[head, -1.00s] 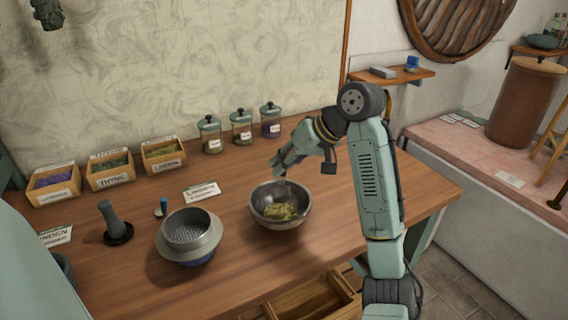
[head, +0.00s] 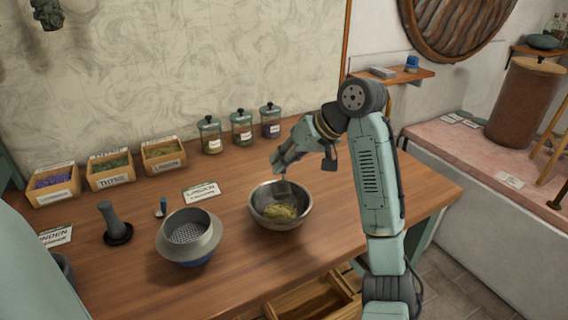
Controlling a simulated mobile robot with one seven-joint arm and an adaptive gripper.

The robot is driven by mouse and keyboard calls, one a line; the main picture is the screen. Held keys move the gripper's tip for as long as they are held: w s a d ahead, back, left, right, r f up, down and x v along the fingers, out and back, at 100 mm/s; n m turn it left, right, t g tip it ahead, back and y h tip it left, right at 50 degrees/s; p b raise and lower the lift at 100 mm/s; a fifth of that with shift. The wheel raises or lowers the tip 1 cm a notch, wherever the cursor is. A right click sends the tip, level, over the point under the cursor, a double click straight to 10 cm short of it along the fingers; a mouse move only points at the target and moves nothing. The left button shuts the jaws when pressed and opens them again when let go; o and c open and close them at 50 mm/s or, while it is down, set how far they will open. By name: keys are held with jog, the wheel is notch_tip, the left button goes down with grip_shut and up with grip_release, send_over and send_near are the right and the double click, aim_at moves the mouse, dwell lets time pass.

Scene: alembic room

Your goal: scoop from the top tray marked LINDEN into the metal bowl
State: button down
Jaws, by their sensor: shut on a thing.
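The metal bowl (head: 302,217) stands on the wooden table with a heap of yellow-green dried herb (head: 280,211) in it. My gripper (head: 281,173) is above the bowl's back rim, shut on a small grey scoop (head: 284,188). The scoop head hangs tilted just over the herb; I cannot tell whether it touches it or holds any. Three wooden trays stand at the back left. The right tray (head: 163,157) holds greenish herb, and its small label seems to read LINDEN. The middle tray (head: 112,170) reads THYME. The left tray (head: 54,184) holds purple herb.
A sieve on a bowl (head: 190,243) stands left of the metal bowl. Three lidded jars (head: 241,128) stand behind. An open drawer (head: 315,299) juts out in front.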

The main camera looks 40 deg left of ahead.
jog(key=shift+y+b, duration=0.3)
jog(key=shift+b, duration=0.65)
jog(key=shift+n+t+y+b, duration=0.3)
jog(key=shift+t+y+b, duration=0.3)
jog(key=shift+b, duration=0.4)
jog(key=y+b, duration=0.1)
jog(key=b, duration=0.2)
jog(key=n+t+y+b, duration=0.1)
jog(key=y+b, duration=0.1)
jog(key=b, duration=0.1)
jog(key=r+n+t+y+b, duration=0.1)
jog(key=y+b, duration=0.1)
jog(key=b, duration=0.2)
jog(key=y+b, duration=0.1)
jog(key=b, duration=0.1)
jog(key=n+t+y+b, duration=0.1)
jog(key=b, duration=0.1)
jog(key=shift+r, duration=0.25)
jog(key=shift+r+n+y+b, duration=0.25)
jog(key=shift+n+y+b, duration=0.15)
jog(key=shift+y+b, duration=0.15)
jog(key=shift+r, duration=0.2)
jog(key=shift+r, duration=0.1)
